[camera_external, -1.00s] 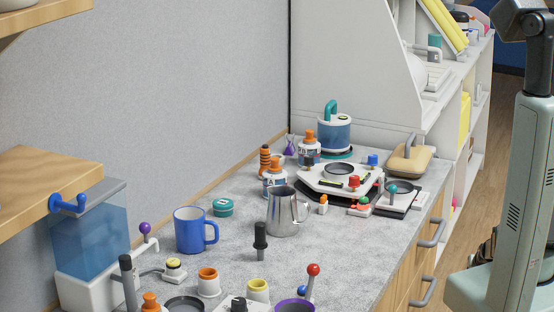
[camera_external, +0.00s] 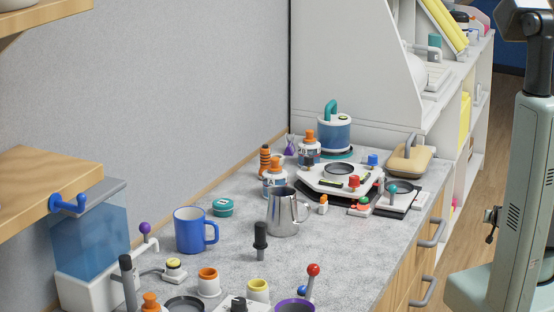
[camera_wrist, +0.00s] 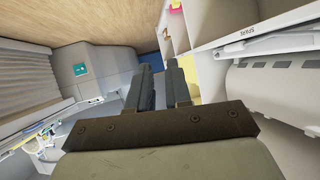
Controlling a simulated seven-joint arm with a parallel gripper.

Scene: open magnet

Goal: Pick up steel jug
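The steel jug (camera_external: 282,212) stands upright on the grey countertop (camera_external: 335,262), with its handle to the right. It is a shiny metal pitcher, right of a blue mug (camera_external: 188,231) and behind a short black-handled item (camera_external: 260,241). My gripper is out of the external view. In the wrist view my gripper (camera_wrist: 159,66) shows two dark fingers with a gap between their tips and nothing visibly held. The jug does not show in the wrist view, so my gripper is away from it.
A white device with a dark ring (camera_external: 340,172) and orange-capped bottles (camera_external: 275,178) stand behind the jug. A teal puck (camera_external: 223,207) lies left of it. Several small jars and knobs crowd the front. A wooden shelf (camera_external: 45,190) overhangs the left. Clear countertop lies right of the jug.

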